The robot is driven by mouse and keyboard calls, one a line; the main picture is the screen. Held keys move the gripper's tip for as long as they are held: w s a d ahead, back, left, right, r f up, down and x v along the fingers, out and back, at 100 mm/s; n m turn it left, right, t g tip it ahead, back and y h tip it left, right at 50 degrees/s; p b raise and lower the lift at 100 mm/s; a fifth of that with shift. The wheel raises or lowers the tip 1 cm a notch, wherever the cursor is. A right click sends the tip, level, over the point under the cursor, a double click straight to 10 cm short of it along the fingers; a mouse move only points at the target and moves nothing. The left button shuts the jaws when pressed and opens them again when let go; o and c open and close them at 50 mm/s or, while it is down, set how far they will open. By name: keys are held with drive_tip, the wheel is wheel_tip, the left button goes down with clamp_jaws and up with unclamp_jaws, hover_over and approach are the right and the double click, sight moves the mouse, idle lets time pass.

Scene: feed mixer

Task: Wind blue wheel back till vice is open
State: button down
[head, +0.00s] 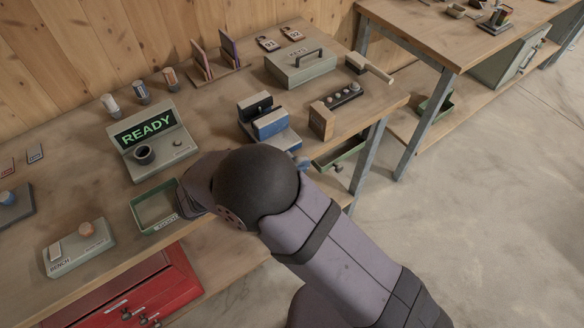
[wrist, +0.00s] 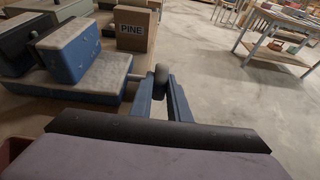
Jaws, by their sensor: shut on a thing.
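The blue vice (head: 270,124) stands near the bench's front edge in the head view. Its blue front jaw block with a grey top fills the upper left of the wrist view (wrist: 82,52). A dark rear jaw stands behind it, and a narrow gap shows between them. My gripper (wrist: 161,92) reaches out beside the vice in the wrist view. Its two fingers are shut on a dark rounded knob (wrist: 161,75), which looks like the wheel's handle. The blue wheel itself is not clearly visible. In the head view my arm hides most of the gripper.
A wooden block marked PINE (wrist: 137,30) stands beyond the vice. A grey case (head: 300,66) and a mallet (head: 368,67) lie behind. A READY console (head: 150,140) and green tray (head: 157,207) are left. Open floor (head: 480,190) lies right of the bench.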

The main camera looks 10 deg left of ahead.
idle(0.4)
drive_tip(key=c, duration=1.7)
unclamp_jaws()
drive_tip(key=shift+b+v, duration=0.9)
drive_tip(key=shift+v, duration=2.8)
drive_tip(key=shift+f, duration=0.15)
